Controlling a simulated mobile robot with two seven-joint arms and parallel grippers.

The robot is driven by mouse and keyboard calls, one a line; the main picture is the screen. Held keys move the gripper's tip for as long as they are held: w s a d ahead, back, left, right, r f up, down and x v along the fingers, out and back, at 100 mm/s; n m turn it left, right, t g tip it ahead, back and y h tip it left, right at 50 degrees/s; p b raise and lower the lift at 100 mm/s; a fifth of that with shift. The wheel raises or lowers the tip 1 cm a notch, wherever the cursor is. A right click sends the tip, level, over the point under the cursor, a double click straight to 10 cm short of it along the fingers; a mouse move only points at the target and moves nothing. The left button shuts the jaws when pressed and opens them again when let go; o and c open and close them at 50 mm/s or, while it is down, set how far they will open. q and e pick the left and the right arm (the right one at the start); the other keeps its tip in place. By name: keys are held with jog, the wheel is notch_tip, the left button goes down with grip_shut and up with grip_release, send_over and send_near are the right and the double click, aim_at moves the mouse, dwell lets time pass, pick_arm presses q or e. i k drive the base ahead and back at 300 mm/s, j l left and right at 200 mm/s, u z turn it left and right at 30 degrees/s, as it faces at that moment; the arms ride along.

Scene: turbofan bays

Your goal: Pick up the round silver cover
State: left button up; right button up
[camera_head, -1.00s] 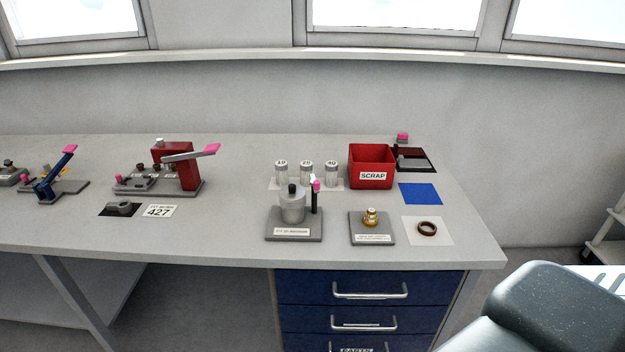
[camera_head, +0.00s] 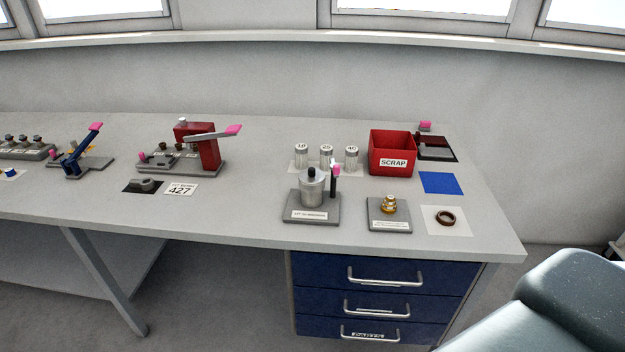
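A round silver cover (camera_head: 312,190) with a black knob on top sits upright on a grey labelled base (camera_head: 311,214) near the front of the bench. A thin black post with a pink tip (camera_head: 335,175) stands just right of it on the same base. Neither of my grippers is in view, and nothing touches the cover.
Several lidded jars (camera_head: 326,156) stand behind the cover, and a red scrap bin (camera_head: 393,155) is behind right. A brass fitting (camera_head: 389,205) on a grey plate and a brown ring (camera_head: 445,218) lie to the right. A red lever press (camera_head: 208,150) stands left. The front-left bench (camera_head: 230,215) is clear.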

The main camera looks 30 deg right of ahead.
aim_at(311, 180)
jog(key=l+z, duration=0.45)
jog(key=l, duration=0.4)
jog(key=l+z, duration=0.45)
jog(key=l, duration=0.4)
jog(key=i, duration=0.05)
